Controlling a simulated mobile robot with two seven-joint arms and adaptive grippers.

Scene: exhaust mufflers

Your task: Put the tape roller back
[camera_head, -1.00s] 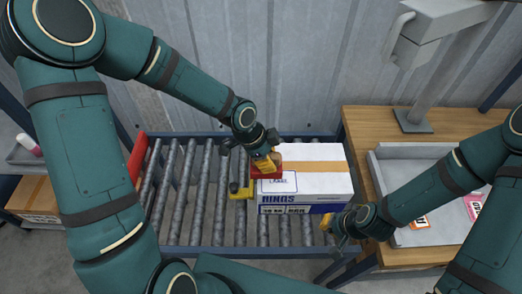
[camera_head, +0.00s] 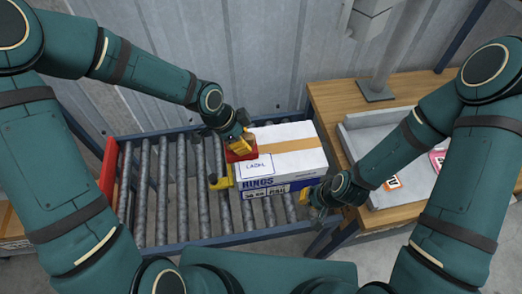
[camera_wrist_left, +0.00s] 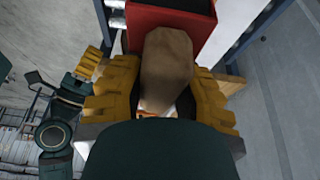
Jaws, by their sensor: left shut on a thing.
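My left gripper (camera_head: 244,138) is over the back left part of a white box, shut on the tape roller. The roller's red part (camera_head: 240,152) shows just below the fingers. In the left wrist view a brown rounded part of the tape roller (camera_wrist_left: 167,62) sits between the yellow fingers, with a red part beyond it. A yellow piece (camera_head: 220,181) shows at the box's left side; I cannot tell whether it belongs to the roller. My right gripper (camera_head: 314,201) is at the box's front right corner; its finger opening is unclear.
The white box (camera_head: 295,136), with a brown tape strip and a label, lies on the roller conveyor (camera_head: 182,205). A red plate (camera_head: 107,178) closes the conveyor's left end. At right, a wooden table (camera_head: 325,95) carries a grey tray (camera_head: 362,133) with labels. The left rollers are clear.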

